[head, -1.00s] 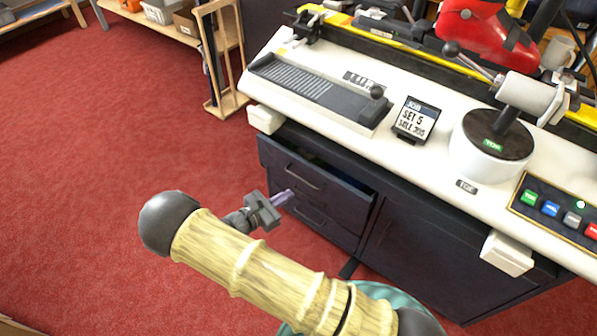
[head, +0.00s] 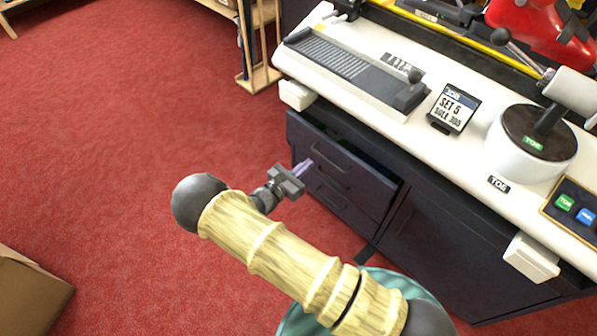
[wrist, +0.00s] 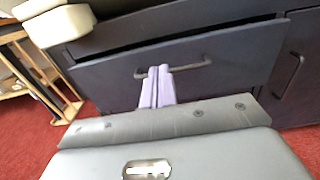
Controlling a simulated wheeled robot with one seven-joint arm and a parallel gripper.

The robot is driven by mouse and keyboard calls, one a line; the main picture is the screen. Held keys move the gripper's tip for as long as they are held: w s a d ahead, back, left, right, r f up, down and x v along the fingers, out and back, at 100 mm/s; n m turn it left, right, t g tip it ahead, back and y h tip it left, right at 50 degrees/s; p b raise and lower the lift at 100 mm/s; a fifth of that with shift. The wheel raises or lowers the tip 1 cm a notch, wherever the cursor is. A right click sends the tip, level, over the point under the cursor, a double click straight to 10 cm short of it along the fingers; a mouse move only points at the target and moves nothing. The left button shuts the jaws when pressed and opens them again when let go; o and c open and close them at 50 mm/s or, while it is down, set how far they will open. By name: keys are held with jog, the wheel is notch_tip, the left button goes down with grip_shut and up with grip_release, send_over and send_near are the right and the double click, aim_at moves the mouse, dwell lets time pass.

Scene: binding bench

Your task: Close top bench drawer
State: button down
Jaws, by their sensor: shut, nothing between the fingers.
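The top bench drawer (head: 342,165) is dark blue-grey and stands partly pulled out under the white bench top, with a dark gap above its front. In the wrist view the drawer front (wrist: 225,62) fills the middle, with a dark bar handle (wrist: 190,67) across it. My gripper (head: 307,165) is in front of the drawer's left half. Its lilac fingers (wrist: 157,80) are shut together and empty. In the wrist view the fingertips overlap the left end of the handle; I cannot tell whether they touch it or the front.
A lower drawer (head: 330,197) and a cabinet door (head: 445,240) are below and to the right. White bumpers (head: 297,94) jut from the bench edge. A wooden rack (head: 258,75) stands at the back left. A cardboard box (head: 30,290) sits bottom left. Red floor is free at left.

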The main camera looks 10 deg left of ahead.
aim_at(332, 144)
jog(key=b+x, duration=0.1)
jog(key=x, duration=0.8)
jog(key=shift+b, duration=0.3)
jog(key=shift+p+x, duration=0.4)
jog(key=shift+x, duration=1)
jog(key=shift+s+a, duration=0.25)
jog(key=shift+a, duration=0.05)
jog(key=p+v, duration=0.2)
jog(key=v, duration=1.1)
jog(key=shift+s, duration=0.2)
jog(key=shift+w, duration=0.15)
